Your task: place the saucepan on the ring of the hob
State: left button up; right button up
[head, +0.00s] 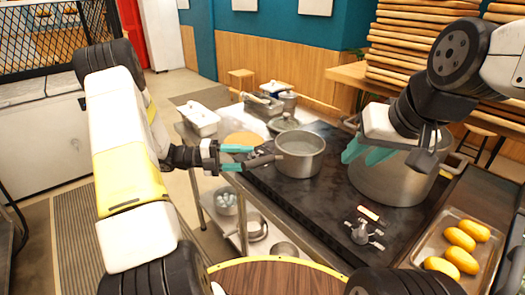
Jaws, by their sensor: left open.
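The saucepan (300,154) is a grey metal pan standing upright on the left part of the black hob (288,196). Its dark handle (264,160) points left toward my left gripper. My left gripper (235,158) is open, with its teal fingers around or just beside the handle's end; I cannot tell whether they touch it. My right gripper (366,153) hangs in front of the large pot's left side, and its finger gap is unclear. I cannot make out a distinct ring under the saucepan; the pan hides that part of the hob.
A large metal pot (385,185) stands right of the saucepan. A small metal fitting (361,231) lies in front of it. A tray (487,262) of yellow oblong items is at the right.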

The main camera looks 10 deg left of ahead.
pick_arm(q)
jog(key=a, duration=0.6)
jog(key=shift+s+a, duration=0.4)
